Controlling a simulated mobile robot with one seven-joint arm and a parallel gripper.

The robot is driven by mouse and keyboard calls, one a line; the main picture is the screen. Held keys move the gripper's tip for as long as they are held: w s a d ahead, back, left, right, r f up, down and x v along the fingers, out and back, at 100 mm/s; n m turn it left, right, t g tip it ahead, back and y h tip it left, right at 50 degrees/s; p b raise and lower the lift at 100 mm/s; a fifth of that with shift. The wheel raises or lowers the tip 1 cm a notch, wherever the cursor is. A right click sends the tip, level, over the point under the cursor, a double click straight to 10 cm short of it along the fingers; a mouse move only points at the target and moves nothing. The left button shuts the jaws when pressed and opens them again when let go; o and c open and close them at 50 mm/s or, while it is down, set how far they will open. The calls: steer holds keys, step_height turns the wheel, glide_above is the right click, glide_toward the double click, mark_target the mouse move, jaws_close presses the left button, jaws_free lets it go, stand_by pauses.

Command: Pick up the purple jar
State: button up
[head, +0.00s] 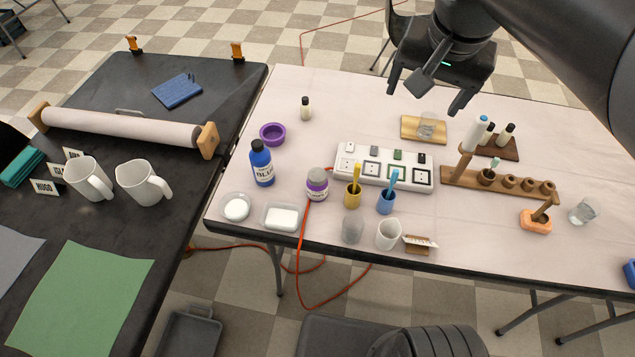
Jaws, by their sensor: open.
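The purple jar (317,185) is a small rounded jar with a greyish lid and a purple band with a label. It stands upright near the front of the pale table (340,95), in the head view. A blue bottle (262,164) stands to its left and a yellow cup (352,194) to its right. My gripper (424,100) hangs over the back of the table, to the right of the jar and farther back. Its two fingers are spread apart with nothing seen between them.
White soap dishes (281,217) sit in front-left, and a purple bowl (272,134) behind. A clear glass (352,229) and a white cup (389,234) stand near the front edge. Bare tabletop lies behind the jar.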

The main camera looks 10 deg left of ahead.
steer(key=w+a+m+g, duration=0.1)
steer(key=w+a+g, duration=0.1)
steer(key=w+a, duration=0.45)
steer(key=m+g, duration=0.1)
steer(key=m, duration=0.1)
glide_above(318, 174)
step_height(318, 174, down, 3)
steer(key=shift+h, duration=0.3)
step_height(318, 174, down, 32)
steer(key=shift+f, duration=0.2)
steer(key=shift+s+a+f, duration=0.1)
steer(key=shift+s+f, duration=0.05)
steer(key=shift+f, duration=1.35)
steer(key=shift+s+a+f, duration=0.1)
steer(key=shift+f, duration=1.4)
steer(key=c, duration=1.2)
